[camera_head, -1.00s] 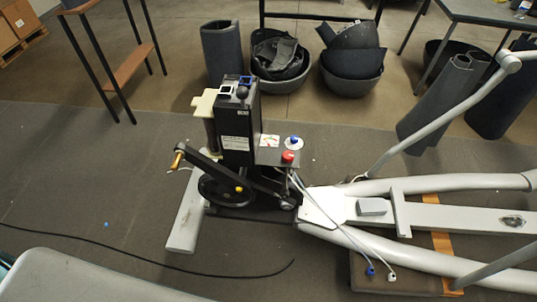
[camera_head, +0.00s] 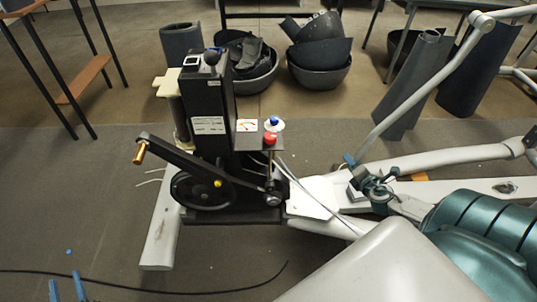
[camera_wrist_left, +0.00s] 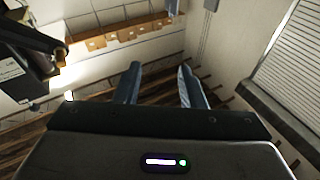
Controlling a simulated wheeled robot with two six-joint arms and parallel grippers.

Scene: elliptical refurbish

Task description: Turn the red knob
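The red knob (camera_head: 270,138) sits on a small dark panel on the right side of the black column (camera_head: 208,105). A blue knob on a white disc (camera_head: 274,123) is just behind it. My left gripper (camera_head: 66,288) shows at the bottom left as two blue fingertips, open and empty, far from the knob. In the left wrist view its fingers (camera_wrist_left: 160,85) are spread with nothing between them. My right arm, teal, comes in from the right; its gripper (camera_head: 371,174) is over the frame, right of the knob, and its opening is unclear.
A crank arm with a brass handle (camera_head: 141,152) sticks out left of the column. A slanted grey tube (camera_head: 425,85) rises at right. Dark tubs (camera_head: 320,72) stand behind. A black cable (camera_head: 160,287) lies on the mat. The mat at left is mostly clear.

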